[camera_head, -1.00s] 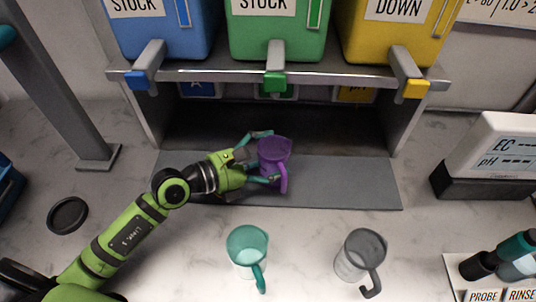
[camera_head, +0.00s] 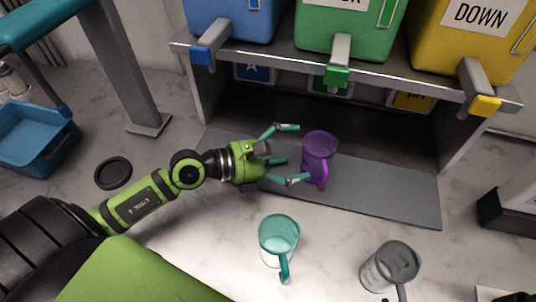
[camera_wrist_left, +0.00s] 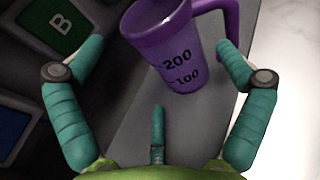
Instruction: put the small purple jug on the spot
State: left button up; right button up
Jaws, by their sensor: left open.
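The small purple jug (camera_head: 320,150) stands upright on the grey mat (camera_head: 400,196), below the green tank's tap, with its handle toward the front. It fills the upper middle of the left wrist view (camera_wrist_left: 165,45), where 200 and 100 marks show. My left gripper (camera_head: 300,153) is open just left of the jug, fingers pointing at it. A gap shows between the fingers and the jug in the head view. A black round disc (camera_head: 113,173) lies on the counter at the left; I cannot tell if it is the spot. My right gripper is not in view.
Blue (camera_head: 232,18), green (camera_head: 350,28) and yellow (camera_head: 468,45) tanks sit on the shelf above. A grey post (camera_head: 130,75) and blue bin (camera_head: 38,140) are at the left.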

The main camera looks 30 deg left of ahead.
pick_arm(q)
jog(key=shift+v, duration=3.6)
